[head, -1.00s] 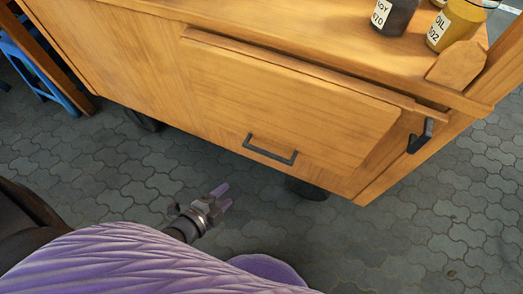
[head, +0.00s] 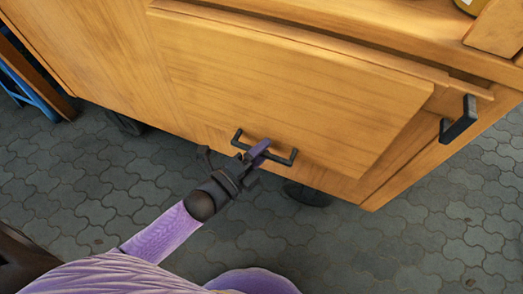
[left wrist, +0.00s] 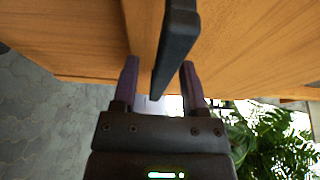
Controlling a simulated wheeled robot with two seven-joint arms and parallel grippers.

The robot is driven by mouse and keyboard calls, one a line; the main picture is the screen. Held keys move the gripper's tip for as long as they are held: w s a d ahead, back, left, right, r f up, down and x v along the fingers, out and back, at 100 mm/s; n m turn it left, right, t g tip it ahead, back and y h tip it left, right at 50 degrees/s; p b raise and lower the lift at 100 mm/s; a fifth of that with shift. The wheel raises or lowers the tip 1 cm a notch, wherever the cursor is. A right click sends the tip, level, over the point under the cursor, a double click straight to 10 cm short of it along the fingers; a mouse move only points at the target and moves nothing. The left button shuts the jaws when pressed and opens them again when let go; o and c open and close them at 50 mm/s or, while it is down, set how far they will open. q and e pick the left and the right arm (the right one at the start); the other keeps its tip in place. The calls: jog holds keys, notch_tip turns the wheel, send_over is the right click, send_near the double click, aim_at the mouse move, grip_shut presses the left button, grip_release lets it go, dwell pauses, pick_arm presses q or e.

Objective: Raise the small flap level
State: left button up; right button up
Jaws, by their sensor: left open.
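The small flap (head: 290,85) is a wooden panel on the front of a wooden cart, hanging down with its lower edge standing slightly out. A black bar handle (head: 282,160) is fixed near its lower edge. My left gripper (head: 260,149) is at the handle, with purple fingers open. In the left wrist view, the dark handle bar (left wrist: 176,45) lies between the two fingers of the left gripper (left wrist: 158,82), with visible gaps on both sides. The fingers hide part of the handle in the head view. My right gripper is not in view.
A black hook-like bracket (head: 458,120) sticks out at the cart's right end. A dark caster (head: 307,194) stands below the flap. The paved floor (head: 420,235) in front is clear. Green leaves (left wrist: 265,130) show in the left wrist view.

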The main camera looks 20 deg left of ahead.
pick_arm(q)
grip_shut()
dwell(1.4)
